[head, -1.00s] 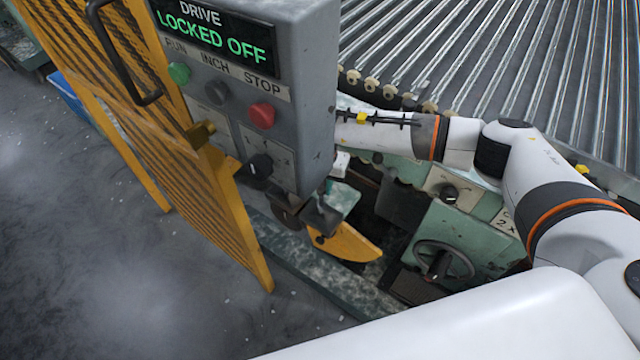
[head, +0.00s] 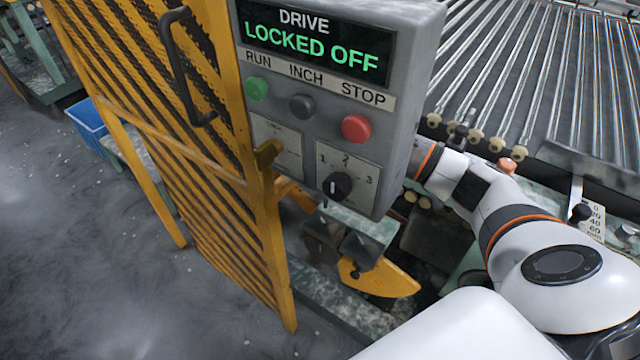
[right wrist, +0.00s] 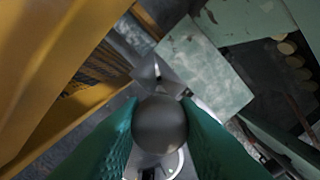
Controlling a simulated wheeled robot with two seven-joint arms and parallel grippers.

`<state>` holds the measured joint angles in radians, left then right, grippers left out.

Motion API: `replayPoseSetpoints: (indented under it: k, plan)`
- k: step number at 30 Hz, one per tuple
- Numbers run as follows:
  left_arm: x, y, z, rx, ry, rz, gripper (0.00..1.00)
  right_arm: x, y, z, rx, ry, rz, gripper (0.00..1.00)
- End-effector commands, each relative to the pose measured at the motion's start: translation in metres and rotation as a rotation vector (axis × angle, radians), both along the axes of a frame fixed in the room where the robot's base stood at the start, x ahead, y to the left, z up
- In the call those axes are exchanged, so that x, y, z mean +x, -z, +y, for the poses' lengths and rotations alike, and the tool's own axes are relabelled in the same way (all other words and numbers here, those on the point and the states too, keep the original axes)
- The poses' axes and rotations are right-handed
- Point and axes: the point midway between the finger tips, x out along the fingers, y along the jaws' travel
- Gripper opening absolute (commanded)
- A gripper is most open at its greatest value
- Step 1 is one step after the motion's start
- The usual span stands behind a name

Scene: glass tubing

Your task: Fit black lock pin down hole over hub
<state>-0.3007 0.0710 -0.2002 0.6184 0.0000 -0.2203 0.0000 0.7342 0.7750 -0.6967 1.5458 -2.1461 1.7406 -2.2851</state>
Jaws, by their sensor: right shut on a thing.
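In the right wrist view, my right gripper (right wrist: 160,108) has its two teal fingers closed on a dark round knob (right wrist: 160,125). This looks like the head of the black lock pin; its shank is hidden below the knob. A pale metal ring-shaped part (right wrist: 158,164) shows just under the knob; I cannot tell whether it is the hub or its hole, nor whether the pin touches it. In the head view, my right arm passes behind the grey control box, which hides the gripper and pin. My left gripper is not in view.
The grey control box (head: 305,130) reads "DRIVE LOCKED OFF". A yellow mesh gate (head: 215,150) stands left of it. A yellow plate (head: 385,279) sits beneath the box. The roller bed (head: 530,90) fills the back right.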

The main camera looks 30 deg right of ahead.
Motion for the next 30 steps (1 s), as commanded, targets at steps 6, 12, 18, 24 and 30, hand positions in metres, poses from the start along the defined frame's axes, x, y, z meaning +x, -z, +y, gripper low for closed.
replayPoseSetpoints:
  k: [6, 12, 18, 24, 30]
  plan:
    - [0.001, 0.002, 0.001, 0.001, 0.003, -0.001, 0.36, 0.0, 0.004, 0.001, 0.001, 0.0, 0.0, 0.05]
    - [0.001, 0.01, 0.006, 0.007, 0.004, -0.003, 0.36, 0.0, 0.017, 0.001, 0.001, 0.0, 0.0, 0.05]
    - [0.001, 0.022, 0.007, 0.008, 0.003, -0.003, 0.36, 0.0, 0.036, 0.001, 0.002, 0.0, -0.001, 0.05]
    - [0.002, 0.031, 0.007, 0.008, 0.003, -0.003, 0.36, 0.0, 0.054, 0.001, 0.002, 0.0, 0.0, 0.05]
    - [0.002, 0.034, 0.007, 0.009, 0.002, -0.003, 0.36, 0.0, 0.059, 0.001, 0.001, 0.0, -0.002, 0.05]
